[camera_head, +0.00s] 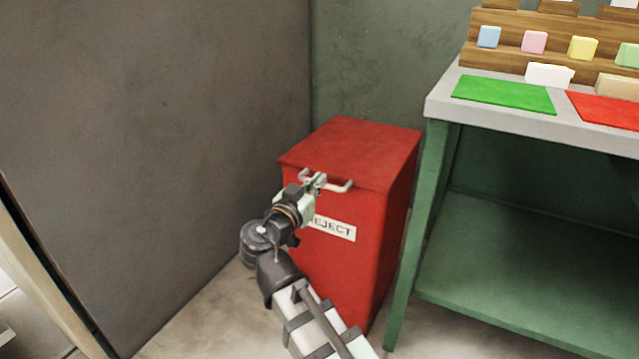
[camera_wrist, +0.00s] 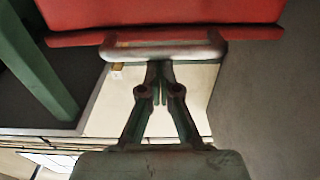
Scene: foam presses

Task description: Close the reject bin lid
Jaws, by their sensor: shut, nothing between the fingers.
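The red reject bin (camera_head: 338,265) stands in the corner with a white REJECT label on its front. Its red lid (camera_head: 352,150) lies flat across the top, with no gap that I can make out. A pale bar handle (camera_head: 341,187) sticks out from the lid's front edge. My gripper (camera_head: 318,181) is at the handle, its fingers together and empty. In the wrist view the handle (camera_wrist: 195,50) crosses just beyond my fingertips (camera_wrist: 160,72), and the red lid edge (camera_wrist: 160,15) is behind it. I cannot tell whether the fingertips touch the handle.
A green-legged workbench (camera_head: 440,113) stands close to the right of the bin, with a green mat (camera_head: 503,94), a red mat (camera_head: 608,108) and a wooden rack of coloured blocks (camera_head: 508,50). A dark grey wall (camera_head: 150,130) rises on the left. Bare floor lies left of the bin.

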